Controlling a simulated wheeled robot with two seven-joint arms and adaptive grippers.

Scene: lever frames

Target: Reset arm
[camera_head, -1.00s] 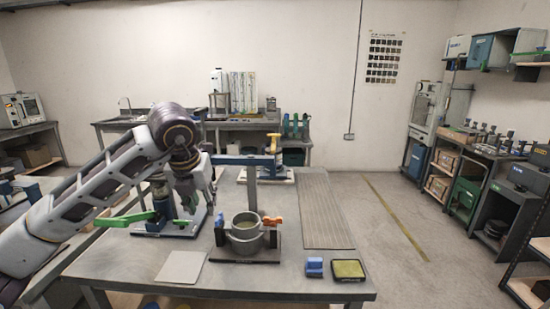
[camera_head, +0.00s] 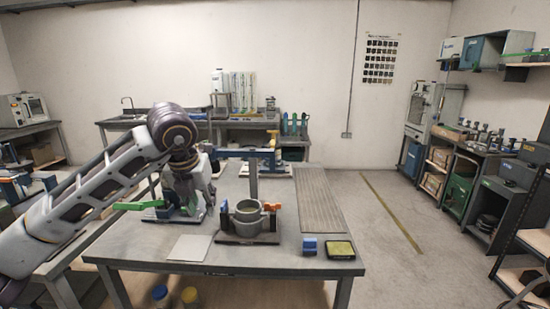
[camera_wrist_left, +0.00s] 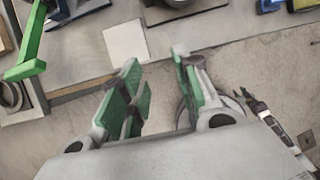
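My left gripper (camera_head: 190,203) hangs down in front of the green-handled fixture in the head view and partly hides it. A blue clamp with a yellow-orange upright (camera_head: 273,140) stands farther back.
The grey table (camera_head: 275,262) carries a pale flat plate (camera_head: 189,247), a small blue block (camera_head: 309,246), a yellow-topped dark tray (camera_head: 342,249) and a ribbed mat (camera_head: 320,200). Shelves line the right wall. The floor right of the table is clear.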

